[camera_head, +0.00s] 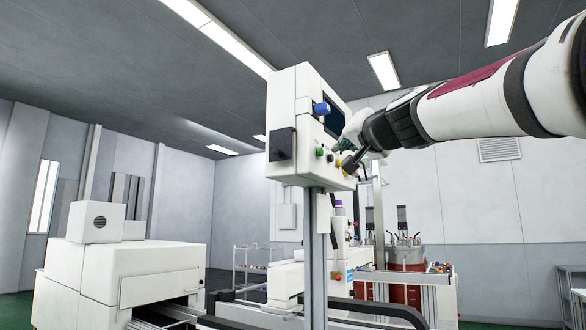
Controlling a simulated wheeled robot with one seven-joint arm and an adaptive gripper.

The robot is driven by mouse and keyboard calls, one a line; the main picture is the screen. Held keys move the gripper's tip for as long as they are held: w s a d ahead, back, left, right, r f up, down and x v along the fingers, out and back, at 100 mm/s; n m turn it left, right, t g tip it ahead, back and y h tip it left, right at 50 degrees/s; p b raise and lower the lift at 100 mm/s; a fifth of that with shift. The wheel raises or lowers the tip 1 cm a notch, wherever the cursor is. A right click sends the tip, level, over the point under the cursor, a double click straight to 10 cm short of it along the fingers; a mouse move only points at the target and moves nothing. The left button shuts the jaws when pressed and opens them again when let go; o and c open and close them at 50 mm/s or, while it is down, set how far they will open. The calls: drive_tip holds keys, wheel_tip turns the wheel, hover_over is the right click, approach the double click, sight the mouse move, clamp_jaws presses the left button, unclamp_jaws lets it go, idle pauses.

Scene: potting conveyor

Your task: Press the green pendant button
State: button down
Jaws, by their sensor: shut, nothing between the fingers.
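The white control pendant (292,90) stands on a grey post in the middle of the head view. The green button (320,152) sits on its lower face, left of my gripper. A dark button (331,157) is just right of it, and a yellow button (339,163) is lower right. My gripper (341,152) comes in from the right and is shut and empty. Its fingertips are close to the pendant face beside the buttons. I cannot tell whether they touch it. The gripper hides part of the face.
A blue knob (321,108) juts from the pendant above the buttons, and a black box (281,144) sits on its side. A white machine (118,280) stands at lower left. Conveyor equipment and a red tank (407,290) are behind the post.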

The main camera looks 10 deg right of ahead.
drive_tip(key=shift+s+d+b, duration=0.5)
drive_tip(key=shift+s+d, duration=0.1)
drive_tip(key=shift+d, duration=0.25)
drive_tip(key=shift+s+d+b, duration=0.45)
drive_tip(key=shift+s+d, duration=0.1)
drive_tip(key=shift+d, duration=0.25)
drive_tip(key=shift+f, duration=0.1)
drive_tip(key=s+a+f+n+g, duration=0.1)
drive_tip(key=s+a+f+g, duration=0.2)
drive_tip(key=f, duration=0.6)
drive_tip(key=s+f+n+g, duration=0.2)
drive_tip(key=s+f, duration=0.3)
drive_tip(key=f, duration=0.4)
drive_tip(key=s+a+f+n+g, duration=0.1)
drive_tip(key=s+a+f+g, duration=0.2)
drive_tip(key=f, duration=0.7)
drive_tip(key=s+d+f+g+h, duration=0.1)
drive_tip(key=s+d+f+g, duration=0.1)
drive_tip(key=s+f, duration=0.8)
drive_tip(key=s+d+f+n+g+h, duration=0.1)
drive_tip(key=s+f+g, duration=0.3)
drive_tip(key=s+f, duration=0.6)
wheel_tip(320, 180, down, 4)
drive_tip(key=shift+d+f+n+g+h, duration=0.1)
drive_tip(key=shift+d+n+g+h, duration=0.2)
drive_tip(key=shift+d+h, duration=0.45)
drive_tip(key=shift+d+y, duration=0.1)
drive_tip(key=shift+y, duration=0.15)
